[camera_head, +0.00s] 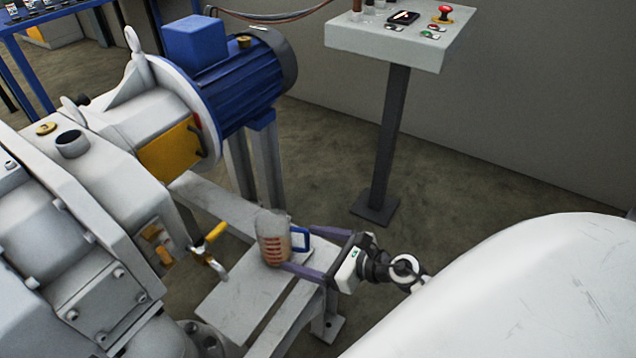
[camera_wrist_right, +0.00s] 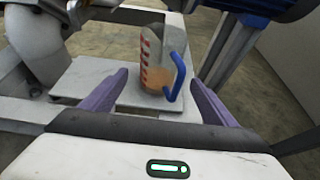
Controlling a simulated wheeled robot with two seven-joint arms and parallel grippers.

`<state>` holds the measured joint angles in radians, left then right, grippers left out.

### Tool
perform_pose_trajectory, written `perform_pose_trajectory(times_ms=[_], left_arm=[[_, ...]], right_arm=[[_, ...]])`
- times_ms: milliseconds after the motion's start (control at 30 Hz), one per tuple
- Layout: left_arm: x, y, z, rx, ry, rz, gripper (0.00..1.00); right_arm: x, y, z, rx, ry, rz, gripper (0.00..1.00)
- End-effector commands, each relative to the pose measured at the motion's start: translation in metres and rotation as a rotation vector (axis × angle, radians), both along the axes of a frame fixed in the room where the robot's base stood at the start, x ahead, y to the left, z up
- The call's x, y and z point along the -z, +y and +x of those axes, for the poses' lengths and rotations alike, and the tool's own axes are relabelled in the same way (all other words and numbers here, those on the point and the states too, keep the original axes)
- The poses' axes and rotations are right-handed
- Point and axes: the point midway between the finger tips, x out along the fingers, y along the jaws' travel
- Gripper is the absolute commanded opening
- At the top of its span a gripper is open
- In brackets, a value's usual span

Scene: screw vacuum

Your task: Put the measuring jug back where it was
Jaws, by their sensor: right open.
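The measuring jug (camera_head: 273,241) is clear with red markings, a blue handle and some brownish liquid low inside. It stands upright on a pale metal plate (camera_head: 234,304) of the machine's frame; the right wrist view shows it too (camera_wrist_right: 153,62). My right gripper (camera_head: 296,250) is open, its purple fingers reaching toward the jug from the right. In the right wrist view the jug is ahead, between the lines of the fingers, with the handle on the right. I cannot tell whether a finger touches it. My left gripper is not in view.
A yellow-handled valve (camera_head: 215,240) sticks out just left of the jug. The large grey machine with a blue motor (camera_head: 245,85) fills the left and back. A control pedestal (camera_head: 390,45) with a red button stands at the back. Floor is free between pedestal and frame.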

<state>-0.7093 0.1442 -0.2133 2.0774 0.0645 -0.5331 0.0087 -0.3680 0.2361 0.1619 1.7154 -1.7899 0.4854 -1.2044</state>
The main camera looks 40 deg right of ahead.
Motion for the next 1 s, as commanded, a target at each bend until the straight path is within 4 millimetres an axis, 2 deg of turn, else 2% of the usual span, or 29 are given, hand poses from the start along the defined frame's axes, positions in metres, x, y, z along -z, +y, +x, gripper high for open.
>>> perform_pose_trajectory(times_ms=[100, 267, 367, 467, 567, 633, 733, 800, 900, 1000], left_arm=[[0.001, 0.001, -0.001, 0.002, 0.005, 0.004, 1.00], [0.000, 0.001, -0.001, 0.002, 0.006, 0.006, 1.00], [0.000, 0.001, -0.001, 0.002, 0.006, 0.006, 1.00], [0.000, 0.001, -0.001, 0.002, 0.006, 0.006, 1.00], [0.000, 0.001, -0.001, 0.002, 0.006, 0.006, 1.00], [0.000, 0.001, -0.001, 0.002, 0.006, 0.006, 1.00], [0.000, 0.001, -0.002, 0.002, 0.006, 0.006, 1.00], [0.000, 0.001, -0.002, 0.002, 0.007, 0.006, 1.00], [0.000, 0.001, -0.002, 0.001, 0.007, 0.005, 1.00], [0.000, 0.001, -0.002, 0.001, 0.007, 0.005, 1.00]], right_arm=[[-0.007, -0.006, -0.017, -0.001, 0.003, -0.001, 0.80], [-0.014, -0.009, -0.027, 0.009, -0.001, 0.018, 0.80], [-0.024, -0.002, -0.028, 0.066, -0.006, 0.149, 0.80], [-0.041, 0.008, -0.027, 0.198, -0.001, 0.438, 0.80], [-0.053, 0.014, -0.029, 0.392, 0.042, 0.849, 0.80], [-0.053, 0.016, -0.035, 0.547, 0.102, 1.165, 0.80], [-0.037, 0.024, -0.051, 0.796, 0.230, 1.611, 0.80], [-0.019, 0.037, -0.067, 0.986, 0.344, 1.897, 0.80], [0.007, 0.066, -0.094, 1.258, 0.520, 2.229, 0.80], [0.025, 0.097, -0.120, 1.501, 0.680, 2.445, 0.80]])
